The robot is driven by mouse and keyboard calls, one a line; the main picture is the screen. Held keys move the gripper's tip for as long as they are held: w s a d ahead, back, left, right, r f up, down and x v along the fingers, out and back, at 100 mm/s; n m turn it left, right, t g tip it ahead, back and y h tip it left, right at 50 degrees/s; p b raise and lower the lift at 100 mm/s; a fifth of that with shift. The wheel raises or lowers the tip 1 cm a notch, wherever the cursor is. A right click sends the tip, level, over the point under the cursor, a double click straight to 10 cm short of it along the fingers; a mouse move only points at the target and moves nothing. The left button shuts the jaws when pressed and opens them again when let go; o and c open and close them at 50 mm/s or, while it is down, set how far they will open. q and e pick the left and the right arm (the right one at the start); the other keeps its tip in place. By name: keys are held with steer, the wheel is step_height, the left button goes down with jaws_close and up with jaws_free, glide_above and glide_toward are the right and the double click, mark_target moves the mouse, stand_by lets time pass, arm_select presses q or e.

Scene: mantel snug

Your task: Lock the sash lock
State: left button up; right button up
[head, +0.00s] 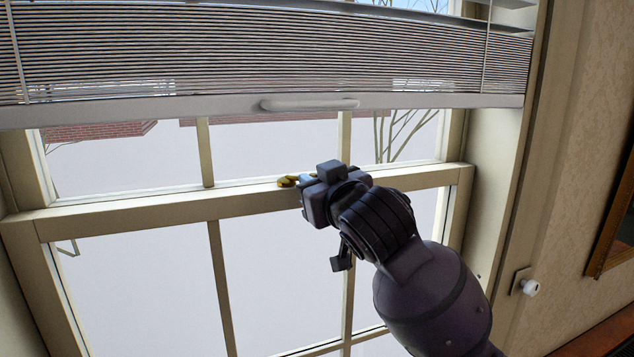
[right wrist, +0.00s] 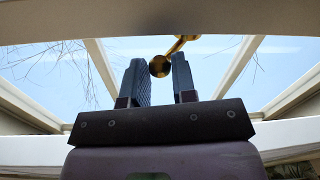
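The brass sash lock (head: 287,181) sits on the window's meeting rail (head: 150,213) near its middle, partly hidden behind my right gripper (head: 305,181) in the head view. In the right wrist view, the round knob of the sash lock (right wrist: 160,66) shows between the two fingertips of my right gripper (right wrist: 161,76). A brass arm runs up and right from the knob. My left gripper is not in view.
A pleated blind (head: 270,55) hangs above the rail, with a white bottom bar and handle (head: 309,104). A white knob (head: 531,287) sticks out from the wall at the right. A framed item (head: 612,225) hangs at the far right.

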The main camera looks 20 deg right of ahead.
jaws_close()
steer(key=shift+w+d+n+g+y, duration=0.15)
steer(key=shift+d+n+y, duration=0.2)
steer(key=shift+y, duration=0.3)
steer(key=shift+w+d+n+g+y, duration=0.1)
steer(key=shift+w+n+g+y, duration=0.05)
steer(key=shift+n+y, duration=0.4)
steer(key=shift+o, duration=2.4)
jaws_free()
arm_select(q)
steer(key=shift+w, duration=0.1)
